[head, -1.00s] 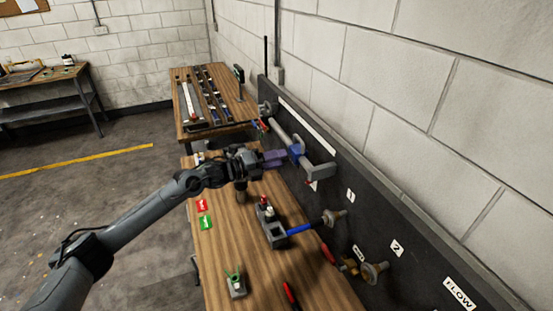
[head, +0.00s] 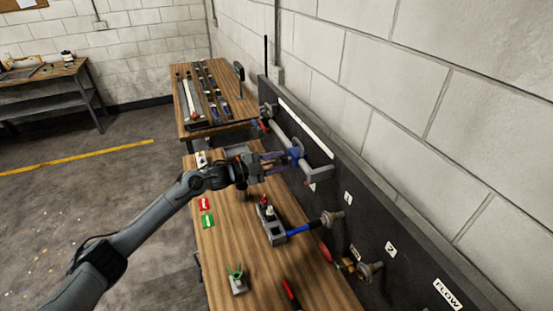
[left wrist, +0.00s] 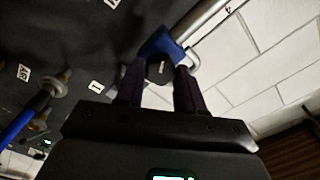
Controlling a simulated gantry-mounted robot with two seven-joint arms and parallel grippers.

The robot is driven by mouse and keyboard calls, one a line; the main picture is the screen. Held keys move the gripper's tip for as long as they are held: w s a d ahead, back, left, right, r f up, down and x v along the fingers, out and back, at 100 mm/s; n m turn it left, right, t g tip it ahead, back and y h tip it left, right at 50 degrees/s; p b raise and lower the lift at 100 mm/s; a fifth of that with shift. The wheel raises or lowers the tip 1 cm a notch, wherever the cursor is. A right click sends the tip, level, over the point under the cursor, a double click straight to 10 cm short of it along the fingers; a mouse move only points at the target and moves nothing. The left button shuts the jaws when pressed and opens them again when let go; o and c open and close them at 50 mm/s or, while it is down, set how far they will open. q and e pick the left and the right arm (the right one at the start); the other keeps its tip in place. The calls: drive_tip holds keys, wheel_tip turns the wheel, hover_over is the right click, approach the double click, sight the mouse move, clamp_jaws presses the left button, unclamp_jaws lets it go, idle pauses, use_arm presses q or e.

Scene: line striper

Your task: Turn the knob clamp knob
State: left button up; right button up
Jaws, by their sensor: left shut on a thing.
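The blue knob clamp (head: 295,154) sits around a grey pipe (head: 281,135) on the dark wall panel. In the left wrist view the clamp (left wrist: 165,45) is just past the fingertips, with its dark knob (left wrist: 160,70) between them. My left gripper (head: 283,158) reaches in from the left. Its two dark purple fingers, also in the left wrist view (left wrist: 159,78), stand apart and are shut on the knob. The fingers largely hide the knob in the head view. My right gripper is not in view.
Below the clamp, a blue-handled valve (head: 305,229) and a brass valve (head: 357,268) stick out from the panel. A grey block holder (head: 271,235) and a small green-topped item (head: 237,280) stand on the wooden bench (head: 222,240).

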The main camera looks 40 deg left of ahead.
use_arm(q)
drive_tip(key=shift+n+p, duration=0.45)
drive_tip(key=shift+n, duration=0.65)
drive_tip(key=o, duration=1)
drive_tip(key=shift+o, duration=0.2)
drive_tip(key=b+v, duration=0.1)
drive_tip(key=v, duration=1)
drive_tip(key=shift+b, duration=0.4)
